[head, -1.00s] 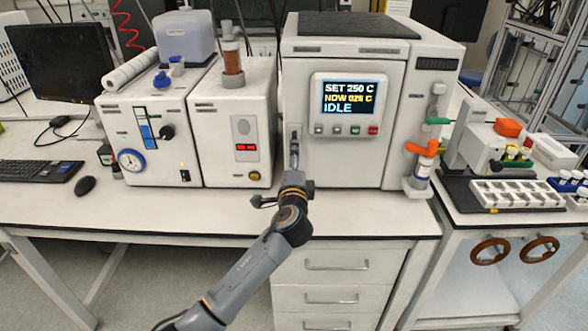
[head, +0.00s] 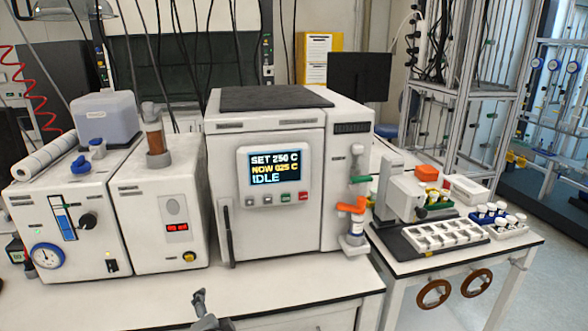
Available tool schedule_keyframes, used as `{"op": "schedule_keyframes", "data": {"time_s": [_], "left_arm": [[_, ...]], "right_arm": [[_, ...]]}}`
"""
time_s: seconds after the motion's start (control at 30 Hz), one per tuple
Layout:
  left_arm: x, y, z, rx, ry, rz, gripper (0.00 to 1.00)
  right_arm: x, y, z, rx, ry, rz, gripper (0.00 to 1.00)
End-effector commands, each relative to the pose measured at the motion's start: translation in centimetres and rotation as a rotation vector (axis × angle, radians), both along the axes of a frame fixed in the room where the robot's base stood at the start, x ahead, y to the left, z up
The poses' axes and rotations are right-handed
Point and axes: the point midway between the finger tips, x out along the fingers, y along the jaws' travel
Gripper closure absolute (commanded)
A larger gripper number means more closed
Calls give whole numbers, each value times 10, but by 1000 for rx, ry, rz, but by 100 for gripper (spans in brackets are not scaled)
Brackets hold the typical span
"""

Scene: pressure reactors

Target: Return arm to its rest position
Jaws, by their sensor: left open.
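My left gripper (head: 201,300) shows at the bottom edge, low over the front of the bench (head: 270,300). It is open, with nothing seen in it, and apart from the machines. Most of that arm is below the picture. The white reactor unit (head: 225,175) stands behind it, with a dark upright door handle (head: 228,236) and a front that looks shut. Its display (head: 275,169) reads SET 250 C, NOW 025 C, IDLE. My right gripper is not in view.
Two white units, one with a gauge (head: 48,256) and one with a red readout (head: 177,227), stand left of the reactor. A side bench at right holds a white tray (head: 443,236) and vials (head: 507,222). The front strip of the bench is mostly clear.

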Motion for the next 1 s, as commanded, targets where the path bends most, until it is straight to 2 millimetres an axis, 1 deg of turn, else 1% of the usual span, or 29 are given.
{"op": "schedule_keyframes", "data": {"time_s": [0.03,0.07,0.1,0.2,0.3,0.4,0.5,0.77,0.83,1.0], "left_arm": [[-35,3,-27,-117,75,44,17],[-54,5,-39,-183,115,72,17],[-79,5,-54,-267,170,108,17],[-135,5,-80,-433,286,192,17],[-178,2,-94,-545,375,256,17],[-214,-1,-101,-631,448,309,17],[-245,-5,-104,-700,511,353,17],[-316,-14,-103,-837,659,460,17],[-309,-15,-119,-832,662,460,17],[-301,-16,-154,-827,674,464,17]], "right_arm": [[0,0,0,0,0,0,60],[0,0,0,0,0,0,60],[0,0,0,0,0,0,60],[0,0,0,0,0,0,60],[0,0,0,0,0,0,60],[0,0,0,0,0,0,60],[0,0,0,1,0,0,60],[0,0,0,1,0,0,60],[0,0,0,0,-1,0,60],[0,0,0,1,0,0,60]]}}
